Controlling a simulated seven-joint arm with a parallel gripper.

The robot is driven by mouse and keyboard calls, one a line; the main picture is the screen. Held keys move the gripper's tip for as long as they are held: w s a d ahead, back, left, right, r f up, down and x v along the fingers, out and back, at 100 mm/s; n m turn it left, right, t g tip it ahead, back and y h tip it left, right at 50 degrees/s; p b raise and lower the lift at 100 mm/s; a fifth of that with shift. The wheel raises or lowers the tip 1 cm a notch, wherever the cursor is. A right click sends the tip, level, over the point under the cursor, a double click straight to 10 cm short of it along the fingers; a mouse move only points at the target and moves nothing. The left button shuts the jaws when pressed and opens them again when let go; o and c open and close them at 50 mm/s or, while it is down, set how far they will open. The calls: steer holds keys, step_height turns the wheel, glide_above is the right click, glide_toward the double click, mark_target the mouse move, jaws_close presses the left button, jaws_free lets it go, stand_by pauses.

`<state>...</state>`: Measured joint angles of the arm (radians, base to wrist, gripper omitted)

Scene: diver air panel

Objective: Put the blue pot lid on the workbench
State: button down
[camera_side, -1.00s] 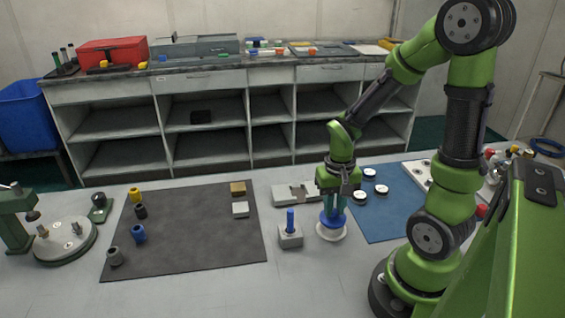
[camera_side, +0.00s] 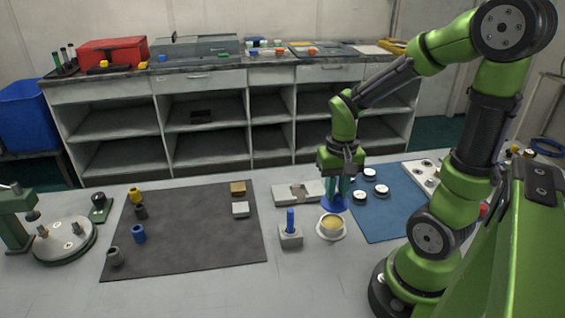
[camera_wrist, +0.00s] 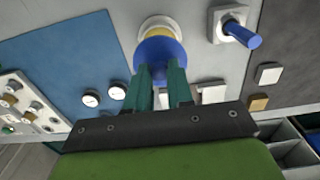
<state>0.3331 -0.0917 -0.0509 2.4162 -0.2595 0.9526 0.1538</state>
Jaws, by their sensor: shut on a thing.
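The blue pot lid (camera_side: 334,204) is held in my gripper (camera_side: 337,187), which is shut on it. The lid hangs above and just behind a small white pot (camera_side: 331,229), whose open top shows a yellowish inside. In the wrist view the blue lid (camera_wrist: 160,57) sits between the green fingertips (camera_wrist: 161,75) and partly covers the pot (camera_wrist: 158,27). The workbench (camera_side: 190,291) is the light grey surface under these things.
A grey block with a blue peg (camera_side: 290,236) stands just left of the pot. A grey notched block (camera_side: 298,193) lies behind. A blue mat (camera_side: 390,220) with several white round pieces lies right. A dark mat (camera_side: 185,235) with small parts lies left. Bare bench shows in front.

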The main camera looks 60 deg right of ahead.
steer(key=r, duration=0.2)
steer(key=shift+w+a+r, duration=0.1)
steer(key=shift+w+r, duration=0.2)
steer(key=w+a+n, duration=0.6)
steer(key=w+a, duration=0.9)
steer(key=a, duration=0.1)
steer(key=shift+a+f, duration=0.2)
steer(key=shift+f, duration=2.5)
steer(key=shift+a+f, duration=0.2)
steer(key=shift+f, duration=2.45)
steer(key=shift+f, duration=0.25)
steer(key=c, duration=0.9)
jaws_free()
